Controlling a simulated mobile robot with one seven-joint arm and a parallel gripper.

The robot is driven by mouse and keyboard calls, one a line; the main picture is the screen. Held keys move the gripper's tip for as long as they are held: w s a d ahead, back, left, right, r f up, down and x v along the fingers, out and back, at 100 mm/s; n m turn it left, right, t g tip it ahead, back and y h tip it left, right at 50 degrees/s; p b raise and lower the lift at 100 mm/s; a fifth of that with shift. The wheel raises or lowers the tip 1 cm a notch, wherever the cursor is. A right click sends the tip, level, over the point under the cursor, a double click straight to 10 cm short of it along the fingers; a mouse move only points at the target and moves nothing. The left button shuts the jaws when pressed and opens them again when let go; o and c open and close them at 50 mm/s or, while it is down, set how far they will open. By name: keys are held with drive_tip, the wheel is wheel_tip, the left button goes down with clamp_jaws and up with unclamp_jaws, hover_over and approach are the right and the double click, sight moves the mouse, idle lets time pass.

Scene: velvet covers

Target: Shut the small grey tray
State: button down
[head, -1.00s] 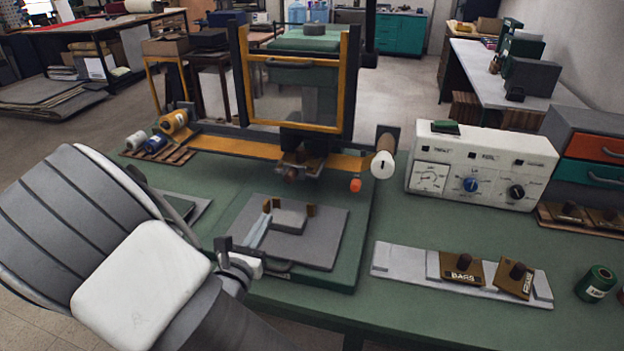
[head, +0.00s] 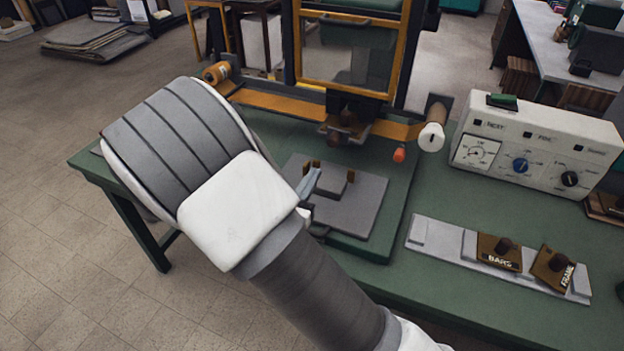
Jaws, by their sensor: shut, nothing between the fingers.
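The small grey tray (head: 368,208) appears to be the flat grey plate on the green base in front of the press. It sits forward of the press head. A grey block (head: 325,181) with small brown pieces stands on it. My gripper (head: 309,182) shows only in part, as a narrow blue-grey end past my arm at the tray's left side. It is shut and holds nothing. I cannot tell whether it touches the tray. My arm hides the tray's front left part and most of the gripper.
The press with its orange-framed guard (head: 348,50) stands behind the tray. A white control box (head: 535,150) stands at right. A light grey strip (head: 440,236) with brown-handled blocks lies on the green bench (head: 440,290). A white-ended roll (head: 431,137) sticks out right of the press.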

sight(332, 144)
drive_tip(key=x, duration=1)
drive_tip(key=shift+d, duration=0.1)
drive_tip(key=x, duration=0.4)
drive_tip(key=shift+w+d, duration=0.1)
